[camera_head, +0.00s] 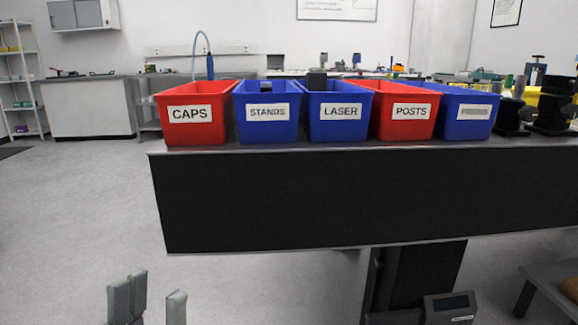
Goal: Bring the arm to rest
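My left gripper (152,300) shows at the bottom left of the head view, low in front of the table and over the grey floor. Its grey fingertips stand apart with a clear gap between them, and nothing shows in the gap. The rest of my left arm is below the picture edge. My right gripper and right arm are not in view.
A table with a dark front panel (350,198) stands ahead. Along its edge are the red CAPS bin (180,133), blue STANDS bin (266,133), LASER bin (339,131), red POSTS bin (405,131) and another blue bin (466,130). Floor is clear at left.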

